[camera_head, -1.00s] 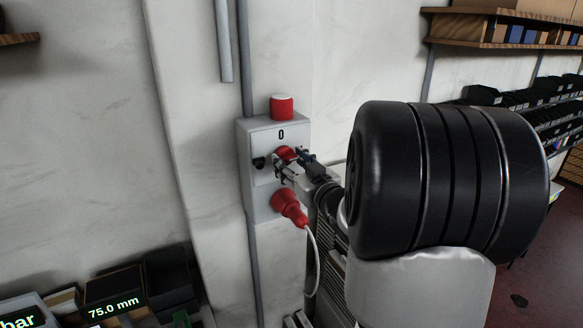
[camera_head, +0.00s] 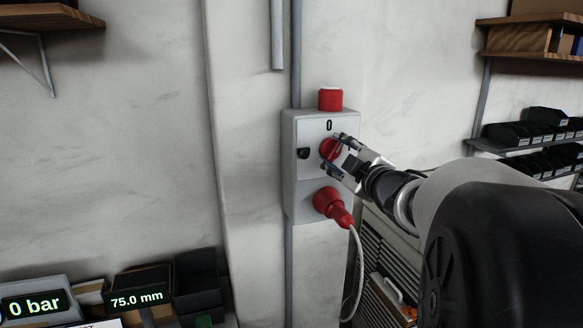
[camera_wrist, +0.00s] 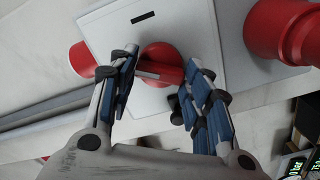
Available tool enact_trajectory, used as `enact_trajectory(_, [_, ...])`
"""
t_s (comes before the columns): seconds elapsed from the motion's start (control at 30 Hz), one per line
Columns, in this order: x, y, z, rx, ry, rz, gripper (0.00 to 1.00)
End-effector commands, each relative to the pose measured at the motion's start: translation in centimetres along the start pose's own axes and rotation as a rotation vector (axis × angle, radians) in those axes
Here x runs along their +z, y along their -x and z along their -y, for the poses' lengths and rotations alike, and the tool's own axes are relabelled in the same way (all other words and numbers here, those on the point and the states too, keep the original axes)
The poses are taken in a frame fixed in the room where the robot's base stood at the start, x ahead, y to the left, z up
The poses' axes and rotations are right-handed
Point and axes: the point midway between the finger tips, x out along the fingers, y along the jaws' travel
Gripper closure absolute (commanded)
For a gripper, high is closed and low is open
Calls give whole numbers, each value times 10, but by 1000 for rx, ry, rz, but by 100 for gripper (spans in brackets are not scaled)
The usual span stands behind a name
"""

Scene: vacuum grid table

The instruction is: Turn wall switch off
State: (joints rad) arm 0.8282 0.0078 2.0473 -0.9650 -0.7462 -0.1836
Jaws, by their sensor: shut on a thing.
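The wall switch is a light grey box (camera_head: 293,185) with a red rotary knob (camera_head: 328,148) on its front and a "0" mark above the knob. My gripper (camera_head: 337,155) reaches in from the right, with one finger above and one below the knob. In the wrist view, my gripper (camera_wrist: 162,66) has its fingers on either side of the red knob (camera_wrist: 160,62), shut on it. Finger contact is partly hidden.
A red cap (camera_head: 330,100) tops the box. A red plug (camera_head: 330,203) with a white cable (camera_head: 359,270) sits below the knob. A black latch (camera_head: 303,153) is left of it. Shelves with bins (camera_head: 545,125) stand right; displays (camera_head: 137,299) are lower left.

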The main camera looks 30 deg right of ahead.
Motion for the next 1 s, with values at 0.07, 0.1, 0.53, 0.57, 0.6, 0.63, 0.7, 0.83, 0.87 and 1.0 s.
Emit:
enact_trajectory(0.07, [2, 0, 3, 1, 73, -1, 79])
enact_trajectory(0.1, [2, 0, 3, 2, 110, -1, 79])
enact_trajectory(0.53, [1, 0, 2, 0, 447, 0, 79])
enact_trajectory(0.57, [1, 0, 2, 0, 464, 0, 79])
enact_trajectory(0.6, [1, 0, 2, 0, 483, 0, 79])
enact_trajectory(0.63, [1, 0, 2, 0, 497, 0, 79])
enact_trajectory(0.7, [1, 0, 1, 0, 526, -1, 79])
enact_trajectory(0.83, [0, 0, 1, 0, 563, -1, 79])
enact_trajectory(0.87, [0, 0, 0, 0, 568, -1, 79])
enact_trajectory(1.0, [0, 0, 0, 0, 585, 0, 79])
